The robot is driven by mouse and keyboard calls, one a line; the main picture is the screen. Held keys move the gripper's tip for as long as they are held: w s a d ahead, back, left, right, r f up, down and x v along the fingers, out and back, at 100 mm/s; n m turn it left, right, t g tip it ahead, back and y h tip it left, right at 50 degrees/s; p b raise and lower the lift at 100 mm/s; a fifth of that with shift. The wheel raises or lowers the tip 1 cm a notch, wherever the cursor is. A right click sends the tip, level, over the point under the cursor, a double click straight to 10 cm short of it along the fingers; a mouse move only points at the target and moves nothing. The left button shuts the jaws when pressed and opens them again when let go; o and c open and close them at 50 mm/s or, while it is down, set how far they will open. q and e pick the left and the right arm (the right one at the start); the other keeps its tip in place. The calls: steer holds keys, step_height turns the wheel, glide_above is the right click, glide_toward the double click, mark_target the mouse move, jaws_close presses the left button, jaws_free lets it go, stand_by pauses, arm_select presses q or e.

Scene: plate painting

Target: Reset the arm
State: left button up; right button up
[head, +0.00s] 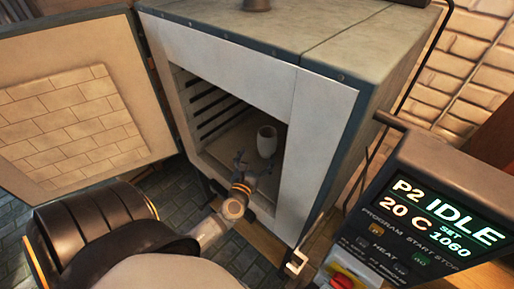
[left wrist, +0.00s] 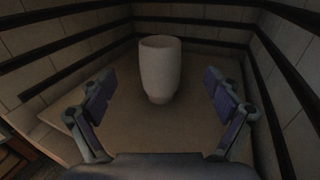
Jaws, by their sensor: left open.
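My left arm comes in from the lower left of the head view, and its gripper (head: 249,172) is at the open mouth of the kiln (head: 327,150). The gripper is open and empty; in the left wrist view its two fingers (left wrist: 160,108) stand wide apart. A white cup (head: 266,141) stands upright on the kiln floor beyond the gripper. The cup (left wrist: 160,68) also shows in the left wrist view, ahead of the fingers and apart from them. My right gripper is not in view.
The kiln door (head: 75,110) is swung open to the left. A control panel (head: 435,215) at the right reads P2 IDLE, 20 C, SET 1060. Dark grooved kiln walls (left wrist: 60,45) flank the cup. A brick wall (head: 465,70) is behind at the right.

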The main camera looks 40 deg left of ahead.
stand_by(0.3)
arm_select(q)
steer(key=s+a+n+g+y, duration=0.2)
steer(key=s+n+g, duration=0.2)
steer(key=n, duration=0.7)
steer(key=s+a+n+g+y, duration=0.2)
steer(key=s+a+n+g, duration=0.15)
steer(key=n, duration=0.65)
steer(key=s+d+f+n+g+h, duration=0.25)
steer(key=s+d+n+h, duration=0.2)
steer(key=d, duration=0.25)
steer(key=s+d+f+n+g+h, duration=0.2)
steer(key=s+d+n+g+h, duration=0.1)
steer(key=s+d+n+h, duration=0.25)
steer(key=s+f+g+y, duration=0.1)
steer(key=s+f+g, duration=0.15)
steer(key=f, duration=2.65)
steer(key=s+a+f+n, duration=0.1)
steer(key=s+f, duration=1.3)
steer(key=s, duration=0.4)
steer(key=shift+a, duration=0.3)
